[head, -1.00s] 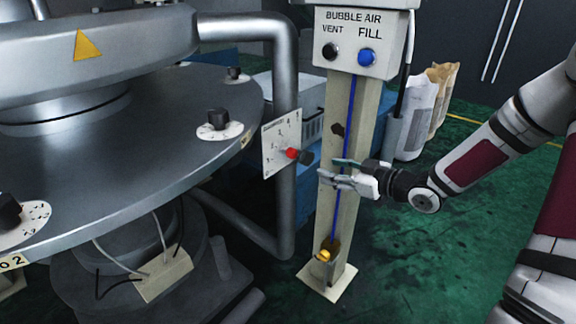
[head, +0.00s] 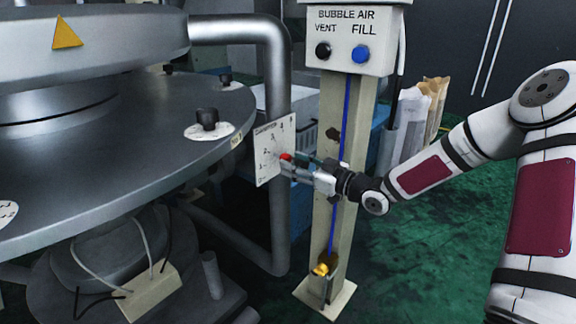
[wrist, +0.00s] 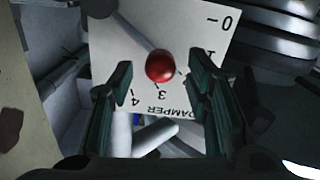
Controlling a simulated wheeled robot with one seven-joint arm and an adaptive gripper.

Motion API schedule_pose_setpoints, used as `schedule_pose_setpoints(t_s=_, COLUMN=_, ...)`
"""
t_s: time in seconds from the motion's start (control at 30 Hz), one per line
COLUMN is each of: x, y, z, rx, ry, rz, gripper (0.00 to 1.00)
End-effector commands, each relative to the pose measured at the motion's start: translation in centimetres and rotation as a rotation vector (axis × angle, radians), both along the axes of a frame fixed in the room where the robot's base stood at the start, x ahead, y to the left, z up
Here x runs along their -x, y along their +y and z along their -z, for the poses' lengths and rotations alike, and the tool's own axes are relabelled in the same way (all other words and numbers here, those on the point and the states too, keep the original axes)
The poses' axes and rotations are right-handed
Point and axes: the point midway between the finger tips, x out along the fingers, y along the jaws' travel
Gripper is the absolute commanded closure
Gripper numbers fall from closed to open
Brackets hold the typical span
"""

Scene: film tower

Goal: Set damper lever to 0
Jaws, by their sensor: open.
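The damper lever's red knob (head: 286,156) stands out from a white scale plate (head: 265,165) on the vertical pipe. In the wrist view the knob (wrist: 160,66) lies between my two fingers, apart from both. The plate (wrist: 115,40) appears upside down there, marked DAMPER, with 0 at upper right and 3 and 4 below the knob. A grey bar runs from upper left to behind the knob. The exact mark the lever points at is hidden by the knob. My gripper (head: 300,166) is open, facing the plate, with the knob at its fingertips.
The round metal table (head: 110,150) with black knobs is left. The grey pipe (head: 277,90) runs behind the plate. Green floor (head: 430,250) is open at right.

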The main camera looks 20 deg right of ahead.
Motion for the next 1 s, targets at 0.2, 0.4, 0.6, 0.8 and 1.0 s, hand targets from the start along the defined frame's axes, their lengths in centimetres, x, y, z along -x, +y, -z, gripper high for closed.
schedule_pose_setpoints(t_s=0.2, x=-1.9, y=1.4, z=0.1, rx=0.0, ry=0.0, rz=-0.002, gripper=0.56)
schedule_pose_setpoints(t_s=0.4, x=-2.3, y=1.7, z=0.0, rx=0.001, ry=0.001, rz=0.0, gripper=0.56)
schedule_pose_setpoints(t_s=0.6, x=-2.3, y=1.7, z=0.0, rx=0.001, ry=0.001, rz=0.0, gripper=0.6)
schedule_pose_setpoints(t_s=0.8, x=-2.3, y=1.7, z=0.0, rx=0.0, ry=0.002, rz=0.0, gripper=1.0)
schedule_pose_setpoints(t_s=1.0, x=-2.3, y=1.6, z=0.1, rx=0.002, ry=0.004, rz=0.001, gripper=1.0)
